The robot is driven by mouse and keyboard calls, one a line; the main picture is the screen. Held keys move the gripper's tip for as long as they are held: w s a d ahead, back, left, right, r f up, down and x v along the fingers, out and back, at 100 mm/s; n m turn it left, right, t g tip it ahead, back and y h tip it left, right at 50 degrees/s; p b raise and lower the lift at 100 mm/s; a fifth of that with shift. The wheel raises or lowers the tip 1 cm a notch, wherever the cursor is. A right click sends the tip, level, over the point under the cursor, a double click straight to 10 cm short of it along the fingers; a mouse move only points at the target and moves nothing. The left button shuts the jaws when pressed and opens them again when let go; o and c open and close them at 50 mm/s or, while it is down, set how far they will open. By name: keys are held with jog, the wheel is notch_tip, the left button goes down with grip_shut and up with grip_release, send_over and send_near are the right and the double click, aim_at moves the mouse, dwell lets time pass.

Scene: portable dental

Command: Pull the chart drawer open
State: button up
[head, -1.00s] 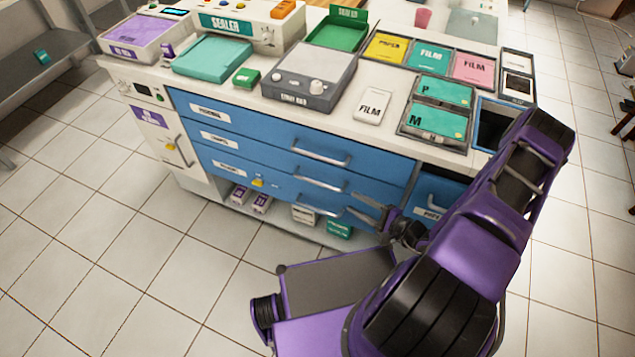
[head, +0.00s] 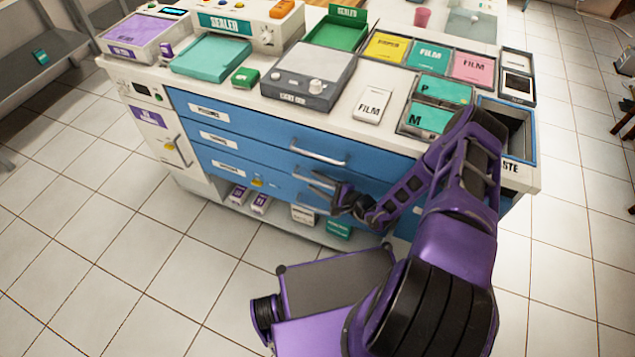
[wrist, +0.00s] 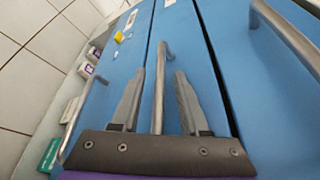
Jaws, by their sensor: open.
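The blue cabinet has three stacked drawers with white labels too blurred to read surely; the middle label (head: 219,139) may say charts. The middle drawer (head: 255,160) is closed, its front flush with the others. My gripper (head: 318,183) is in front of it at its bar handle, partly covering that handle. In the wrist view the gripper (wrist: 160,74) is open, with the middle handle (wrist: 159,95) between its two fingers and a gap on each side. The fingers do not appear to touch the bar.
The top drawer's handle (head: 318,153) is above my gripper; the bottom drawer's handle (wrist: 84,115) lies left in the wrist view. The countertop (head: 335,130) holds trays and devices. Boxes (head: 262,203) stand on the low shelf. The tiled floor (head: 205,265) in front is clear at left.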

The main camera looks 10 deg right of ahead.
jog(key=shift+c, duration=0.2)
grip_shut()
dwell(1.2)
